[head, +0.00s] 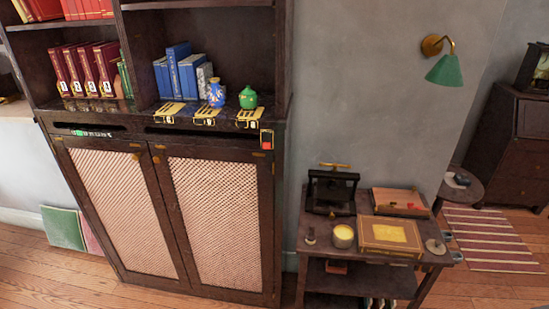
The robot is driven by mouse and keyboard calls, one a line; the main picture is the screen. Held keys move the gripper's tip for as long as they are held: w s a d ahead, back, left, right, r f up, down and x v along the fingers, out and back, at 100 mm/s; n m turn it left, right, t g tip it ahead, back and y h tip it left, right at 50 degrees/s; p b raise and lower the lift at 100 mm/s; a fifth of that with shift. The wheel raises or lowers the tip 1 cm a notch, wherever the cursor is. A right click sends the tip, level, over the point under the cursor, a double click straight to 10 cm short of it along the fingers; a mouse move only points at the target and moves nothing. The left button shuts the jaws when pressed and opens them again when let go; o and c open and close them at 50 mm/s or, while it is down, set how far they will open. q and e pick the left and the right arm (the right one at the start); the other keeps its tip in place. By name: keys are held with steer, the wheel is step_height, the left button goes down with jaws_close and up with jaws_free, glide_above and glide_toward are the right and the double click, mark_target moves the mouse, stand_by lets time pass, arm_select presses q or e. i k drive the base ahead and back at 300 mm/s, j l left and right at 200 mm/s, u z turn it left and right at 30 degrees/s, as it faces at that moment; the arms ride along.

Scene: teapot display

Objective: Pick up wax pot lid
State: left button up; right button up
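The wax pot (343,237) is a small round pot with pale yellow wax showing in its open top. It stands on the small dark side table (375,257), left of a framed yellow panel. A flat grey-brown disc with a small knob (435,247), which looks like the pot's lid, lies at the table's right end, apart from the pot. Neither of my grippers shows in the head view.
A black press with a brass handle (332,190) stands behind the pot. A framed yellow panel (390,235) lies between pot and disc, with a wooden box (400,202) behind. Two small grey pieces (457,255) sit at the right edge. A tall cabinet (215,220) stands left.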

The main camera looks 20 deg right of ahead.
mark_target(436, 247)
steer(key=z, duration=1.25)
